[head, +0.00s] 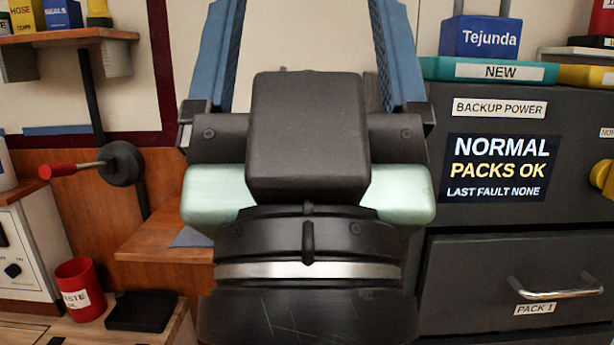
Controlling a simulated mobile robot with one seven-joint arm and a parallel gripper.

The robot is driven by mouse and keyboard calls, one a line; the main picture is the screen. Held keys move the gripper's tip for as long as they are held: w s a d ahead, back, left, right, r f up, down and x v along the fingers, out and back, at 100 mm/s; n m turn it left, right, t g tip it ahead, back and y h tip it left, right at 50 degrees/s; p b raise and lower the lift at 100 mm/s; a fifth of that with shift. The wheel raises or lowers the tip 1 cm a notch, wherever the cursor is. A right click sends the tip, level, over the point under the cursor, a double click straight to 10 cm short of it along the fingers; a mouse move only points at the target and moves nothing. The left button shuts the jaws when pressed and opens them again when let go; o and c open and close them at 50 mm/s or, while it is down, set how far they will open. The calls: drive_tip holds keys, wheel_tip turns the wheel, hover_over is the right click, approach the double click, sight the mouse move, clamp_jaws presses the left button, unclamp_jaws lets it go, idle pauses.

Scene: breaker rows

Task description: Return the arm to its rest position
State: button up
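My gripper (305,30) fills the middle of the head view, pointing away from me. Its two blue fingers stand wide apart, with dark textured inner faces, and run up to the top edge of the picture. Only pale wall shows between them, so it looks open and empty. The fingertips may be cut off by the top edge. My dark wrist with a silver ring is below and hides the middle of the scene.
At right, a dark cabinet (490,220) has a "NORMAL PACKS OK" display (500,168) and a PACK 1 drawer handle (556,287). At left are a red-knobbed lever (75,170), a shelf (70,36), a red waste cup (80,290) and a black tray (141,310).

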wheel_tip(320, 180, up, 34)
drive_tip(key=p, duration=3.1)
drive_tip(key=shift+r+p, duration=0.15)
drive_tip(key=shift+p, duration=0.25)
drive_tip(key=shift+w, duration=0.1)
